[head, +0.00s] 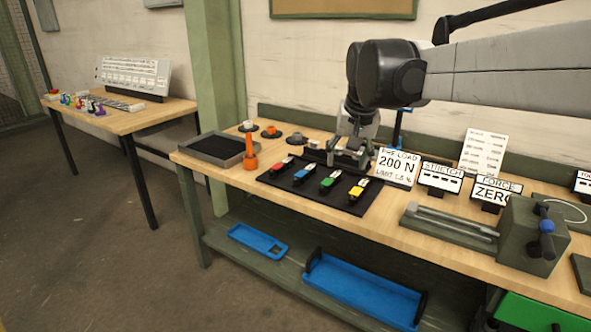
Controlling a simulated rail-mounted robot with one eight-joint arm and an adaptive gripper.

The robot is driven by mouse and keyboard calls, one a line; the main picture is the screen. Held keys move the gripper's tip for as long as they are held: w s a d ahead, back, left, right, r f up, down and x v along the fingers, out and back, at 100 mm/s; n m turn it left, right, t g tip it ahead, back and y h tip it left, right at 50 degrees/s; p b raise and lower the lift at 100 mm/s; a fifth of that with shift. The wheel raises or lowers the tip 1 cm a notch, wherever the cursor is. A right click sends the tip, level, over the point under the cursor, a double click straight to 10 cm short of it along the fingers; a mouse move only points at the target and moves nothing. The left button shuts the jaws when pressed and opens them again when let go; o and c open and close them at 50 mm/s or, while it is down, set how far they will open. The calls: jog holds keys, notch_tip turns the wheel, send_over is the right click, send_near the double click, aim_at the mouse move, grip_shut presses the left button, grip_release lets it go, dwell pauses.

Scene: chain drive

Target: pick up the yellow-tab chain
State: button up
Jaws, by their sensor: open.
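The yellow-tab chain (357,191) lies at the right end of a row on a black mat (345,208) on the workbench. Chains with red (281,165), blue (303,174) and green (328,183) tabs lie to its left on the same mat. My gripper (350,158) hangs from the arm behind the mat, near its back edge. It is open and apart from the yellow-tab chain, which lies in front of it. The fingertips are small and dark, and partly hard to make out.
A "200 N" sign (395,167) stands just right of the mat. An orange tool (251,154) stands upright beside a dark tray (213,147) on the left. A grey fixture (448,226) and a vise-like block (531,236) occupy the bench's right side.

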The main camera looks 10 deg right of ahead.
jog(key=w+d+m+g+p, duration=0.15)
jog(key=w+d, duration=0.35)
jog(key=w, duration=0.6)
jog(key=m+g+p, duration=0.3)
jog(key=m+p, duration=0.1)
jog(key=p, duration=0.1)
send_over(360, 187)
notch_tip(360, 187, down, 22)
jog(key=shift+f, duration=0.15)
jog(key=shift+s+f, duration=0.15)
jog(key=shift+f, duration=2.6)
jog(key=shift+a, duration=0.1)
jog(key=shift+c, duration=0.5)
grip_shut()
